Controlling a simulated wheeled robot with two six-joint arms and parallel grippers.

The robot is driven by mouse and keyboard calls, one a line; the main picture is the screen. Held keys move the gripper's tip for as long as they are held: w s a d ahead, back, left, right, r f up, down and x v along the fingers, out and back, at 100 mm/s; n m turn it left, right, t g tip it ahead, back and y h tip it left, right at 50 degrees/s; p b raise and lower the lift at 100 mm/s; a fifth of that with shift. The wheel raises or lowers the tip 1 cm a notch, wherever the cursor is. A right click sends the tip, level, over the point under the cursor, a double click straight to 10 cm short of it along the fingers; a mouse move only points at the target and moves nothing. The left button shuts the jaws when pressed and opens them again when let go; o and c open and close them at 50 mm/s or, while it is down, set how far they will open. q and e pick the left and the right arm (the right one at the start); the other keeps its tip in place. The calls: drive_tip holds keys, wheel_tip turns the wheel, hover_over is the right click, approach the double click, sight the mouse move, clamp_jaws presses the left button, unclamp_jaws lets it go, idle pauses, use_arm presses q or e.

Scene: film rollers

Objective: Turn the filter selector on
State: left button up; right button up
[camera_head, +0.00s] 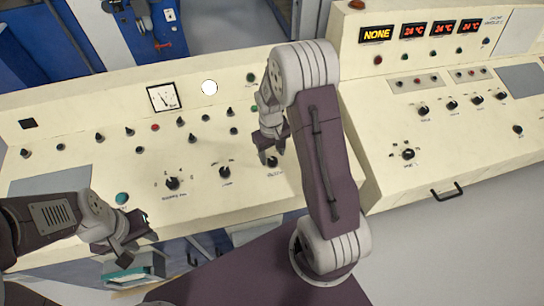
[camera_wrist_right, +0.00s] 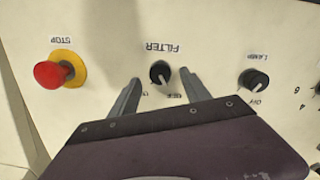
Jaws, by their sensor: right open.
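The filter selector (camera_wrist_right: 160,72) is a small black knob on the cream panel, under an upside-down FILTER label in the right wrist view. ON and OFF marks sit below it there. A small pale mark on the knob appears to face the OFF side, though it is too small to be sure. The knob also shows in the head view (camera_head: 272,162), just below my right gripper (camera_head: 270,140). My right gripper is open, with one finger on each side of the knob and no clear contact. My left gripper (camera_head: 127,245) is low at the left, away from the knob; its jaws are unclear.
The lamp knob (camera_wrist_right: 254,80) is right of the filter knob in the right wrist view. A red STOP button (camera_wrist_right: 54,74) on a yellow base is to its left. Several other knobs and a dial gauge (camera_head: 163,97) cover the panel. A display (camera_head: 377,34) reads NONE.

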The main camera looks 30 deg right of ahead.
sight(273, 161)
drive_tip(key=shift+w+f, duration=0.15)
drive_tip(key=shift+f, duration=1)
drive_tip(key=shift+s, duration=0.35)
drive_tip(key=shift+w+f, duration=0.15)
drive_tip(key=shift+w, duration=0.05)
clamp_jaws()
drive_tip(key=shift+m, duration=0.3)
drive_tip(key=m+p, duration=0.1)
drive_tip(key=m, duration=0.4)
drive_tip(key=shift+d+y, duration=0.1)
drive_tip(key=shift+y, duration=0.2)
drive_tip(key=m+p, duration=0.1)
drive_tip(key=m, duration=0.5)
drive_tip(key=shift+t, duration=0.3)
drive_tip(key=shift+m, duration=0.3)
